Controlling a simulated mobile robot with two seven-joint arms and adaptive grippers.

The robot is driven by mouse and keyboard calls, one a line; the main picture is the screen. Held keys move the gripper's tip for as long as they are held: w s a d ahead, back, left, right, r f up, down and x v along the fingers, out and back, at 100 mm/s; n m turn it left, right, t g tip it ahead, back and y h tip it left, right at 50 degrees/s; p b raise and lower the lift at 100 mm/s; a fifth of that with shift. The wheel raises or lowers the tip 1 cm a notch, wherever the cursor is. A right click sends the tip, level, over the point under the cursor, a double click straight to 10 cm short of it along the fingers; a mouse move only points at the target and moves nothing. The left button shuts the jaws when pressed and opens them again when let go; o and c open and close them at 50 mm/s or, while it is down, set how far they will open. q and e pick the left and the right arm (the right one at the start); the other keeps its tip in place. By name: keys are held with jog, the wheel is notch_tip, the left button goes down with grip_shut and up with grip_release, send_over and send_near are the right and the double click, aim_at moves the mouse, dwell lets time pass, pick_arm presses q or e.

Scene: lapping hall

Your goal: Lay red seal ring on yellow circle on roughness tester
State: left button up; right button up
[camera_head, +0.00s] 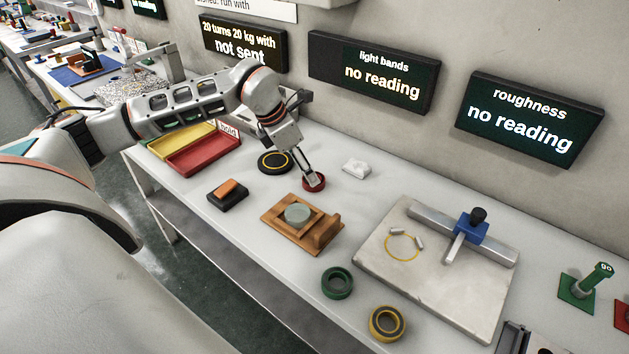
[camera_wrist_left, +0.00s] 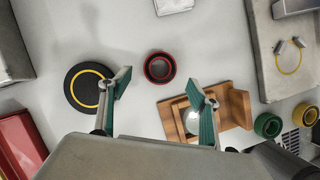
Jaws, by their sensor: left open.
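The red seal ring (camera_head: 319,186) lies on the bench; in the left wrist view the ring (camera_wrist_left: 148,74) shows whole, dark inside. My left gripper (camera_head: 309,178) is open above it and partly covers it in the head view. In the left wrist view my fingertips (camera_wrist_left: 161,82) stand left and right of the ring, which shows between and just beyond them; nothing is held. The roughness tester (camera_head: 375,268) is a pale stone plate with the yellow circle (camera_head: 388,253) on it, bare inside, with two small grey pins at its edge. My right gripper is not in view.
A wooden stand (camera_head: 327,233) with a pale green disc is near the ring. A black disc with a yellow circle (camera_head: 263,167), a white lump (camera_head: 356,166), a green ring (camera_head: 337,283) and a yellow ring (camera_head: 387,323) lie around. A blue clamp (camera_head: 470,229) rises on the plate.

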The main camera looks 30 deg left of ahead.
pick_arm(q)
jog(key=x, duration=0.4)
jog(key=shift+d, duration=0.1)
jog(key=shift+w+f, duration=0.2)
jog(key=shift+f, duration=0.05)
jog(key=c, duration=1.2)
jog(key=shift+c, duration=0.6)
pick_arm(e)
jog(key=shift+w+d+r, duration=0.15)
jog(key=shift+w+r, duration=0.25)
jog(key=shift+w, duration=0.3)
